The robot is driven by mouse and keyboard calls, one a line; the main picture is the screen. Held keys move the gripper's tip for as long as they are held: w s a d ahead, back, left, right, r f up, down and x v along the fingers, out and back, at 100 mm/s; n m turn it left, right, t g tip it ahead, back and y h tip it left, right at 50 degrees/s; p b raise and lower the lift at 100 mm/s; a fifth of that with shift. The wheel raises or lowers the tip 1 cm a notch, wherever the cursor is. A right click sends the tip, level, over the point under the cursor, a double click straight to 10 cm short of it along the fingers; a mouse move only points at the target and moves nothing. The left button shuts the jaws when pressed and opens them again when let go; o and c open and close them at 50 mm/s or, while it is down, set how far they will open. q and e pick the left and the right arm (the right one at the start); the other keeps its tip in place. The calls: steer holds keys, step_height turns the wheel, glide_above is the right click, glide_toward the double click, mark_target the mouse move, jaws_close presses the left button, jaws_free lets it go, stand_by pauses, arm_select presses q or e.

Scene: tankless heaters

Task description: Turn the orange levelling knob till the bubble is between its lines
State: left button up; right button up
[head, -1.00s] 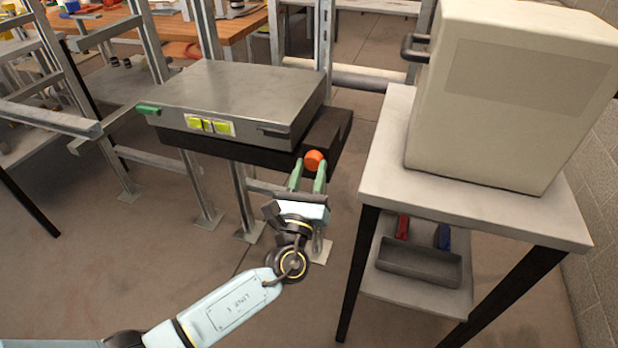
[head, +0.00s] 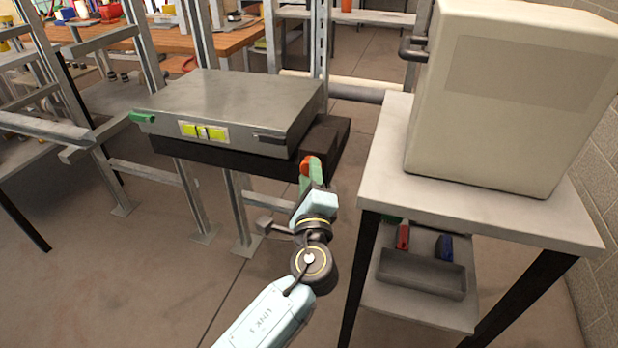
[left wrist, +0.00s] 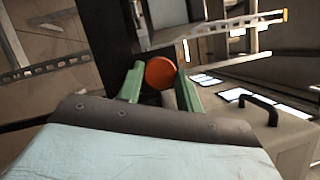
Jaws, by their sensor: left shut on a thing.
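The orange levelling knob (head: 307,164) sits on the front right of the dark base under a grey metal unit (head: 230,100). My left gripper (head: 312,172) is shut on the knob, with one green finger covering part of it. In the left wrist view the knob (left wrist: 160,73) shows between the two green fingers (left wrist: 160,88). A yellow-green level vial (head: 204,132) is on the unit's front face. The bubble and its lines are too small to place surely; a pale patch shows near the vial's middle. My right gripper is not in view.
A light table (head: 480,175) with a large cream box (head: 505,100) stands close on the right. Its lower shelf holds a grey tray (head: 421,275). A green tab (head: 142,117) sticks out at the unit's left. Metal posts stand behind and below.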

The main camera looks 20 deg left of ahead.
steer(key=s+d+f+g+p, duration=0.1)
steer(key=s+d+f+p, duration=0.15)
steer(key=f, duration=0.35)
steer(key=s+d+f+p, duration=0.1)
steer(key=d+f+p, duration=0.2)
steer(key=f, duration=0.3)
arm_select(q)
steer(key=shift+a+r+n+g+h+p, duration=0.15)
steer(key=shift+n+g+h+p, duration=0.6)
steer(key=shift+n, duration=1.5)
steer(key=shift+d+r+n+g+h+p, duration=0.15)
steer(key=shift+n+g+h+p, duration=0.25)
steer(key=shift+n+g+p, duration=1.25)
steer(key=shift+a+r+n+h+p, duration=0.15)
steer(key=shift+n+h+p, duration=0.45)
steer(key=shift+n, duration=2.2)
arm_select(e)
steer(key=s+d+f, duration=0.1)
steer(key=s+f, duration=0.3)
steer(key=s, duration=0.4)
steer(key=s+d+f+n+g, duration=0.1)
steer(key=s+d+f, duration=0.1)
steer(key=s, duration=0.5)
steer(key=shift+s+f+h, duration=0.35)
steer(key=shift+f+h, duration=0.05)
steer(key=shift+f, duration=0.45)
arm_select(q)
steer(key=o, duration=1)
steer(key=shift+s, duration=0.1)
